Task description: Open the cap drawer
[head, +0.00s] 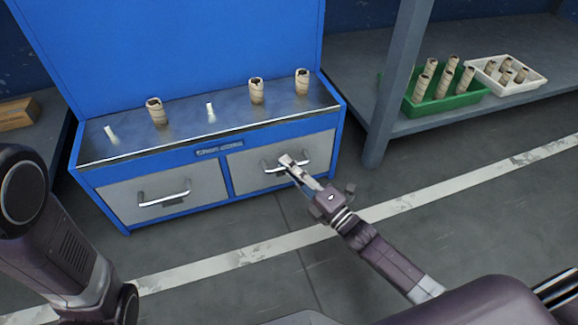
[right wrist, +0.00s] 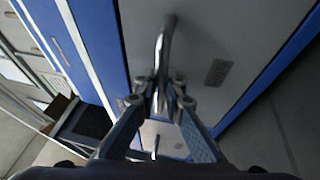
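A blue cabinet holds two grey drawers side by side, a left drawer (head: 125,196) and a right drawer (head: 313,152). My right gripper (head: 290,165) is at the right drawer's metal bar handle (head: 272,165). In the right wrist view my right gripper (right wrist: 160,95) has its fingers on both sides of this handle (right wrist: 164,45), close against it. My left gripper is out of view; only part of my left arm shows.
The cabinet's metal top (head: 180,131) bears several tan rolls and two small white pieces. A grey shelf (head: 400,115) at right holds a green crate (head: 450,101) and a white tray (head: 530,83) of rolls. The floor before the drawers is clear.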

